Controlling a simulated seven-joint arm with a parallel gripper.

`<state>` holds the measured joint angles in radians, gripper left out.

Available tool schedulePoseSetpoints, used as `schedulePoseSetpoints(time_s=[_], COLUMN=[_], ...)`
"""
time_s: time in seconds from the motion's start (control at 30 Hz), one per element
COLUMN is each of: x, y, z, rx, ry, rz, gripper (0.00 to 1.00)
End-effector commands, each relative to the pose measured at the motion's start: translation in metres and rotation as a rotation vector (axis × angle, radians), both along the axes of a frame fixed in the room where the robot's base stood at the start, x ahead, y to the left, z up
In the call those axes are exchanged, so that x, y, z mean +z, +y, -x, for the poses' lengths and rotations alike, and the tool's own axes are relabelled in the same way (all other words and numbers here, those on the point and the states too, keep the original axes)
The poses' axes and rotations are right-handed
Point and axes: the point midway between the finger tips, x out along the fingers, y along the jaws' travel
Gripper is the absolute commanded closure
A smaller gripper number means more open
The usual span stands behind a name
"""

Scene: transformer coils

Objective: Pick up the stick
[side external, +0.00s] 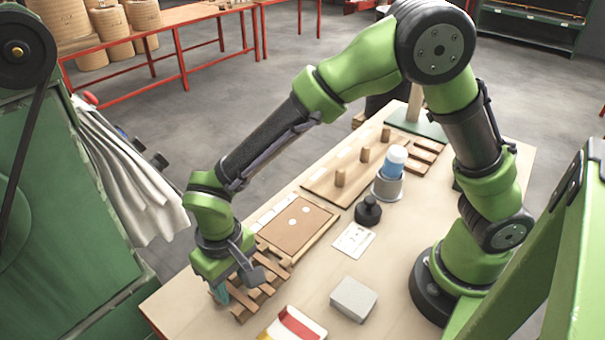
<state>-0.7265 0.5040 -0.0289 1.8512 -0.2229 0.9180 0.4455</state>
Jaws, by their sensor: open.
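My gripper (236,287) is open at the left end of the table, low over a rack of brown wooden sticks (268,288). One finger shows at the left of the rack and a dark one at its right side. The sticks lie side by side across the rack. The gripper hides part of the rack's left end, so I cannot tell whether a stick is between the fingers or touched by them.
A brown board (297,224) lies behind the rack. A grey block (353,299) and a red, white and yellow box (293,325) are in front. A black knobbed piece (368,211) and a blue-and-white bottle (394,164) stand further right. Upright pegs (340,177) stand behind.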

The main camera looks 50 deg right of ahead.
Motion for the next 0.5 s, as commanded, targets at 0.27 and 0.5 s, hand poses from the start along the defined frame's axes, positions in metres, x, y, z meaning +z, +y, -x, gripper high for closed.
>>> schedulePoseSetpoints(time_s=[0.27, 0.5], x=[-0.0133, -0.0129], y=[0.0001, 0.0], z=[-0.0001, -0.0001], rx=[0.0, 0.0], ry=[-0.001, -0.001], rz=[-0.001, -0.001], gripper=[0.54, 0.77])
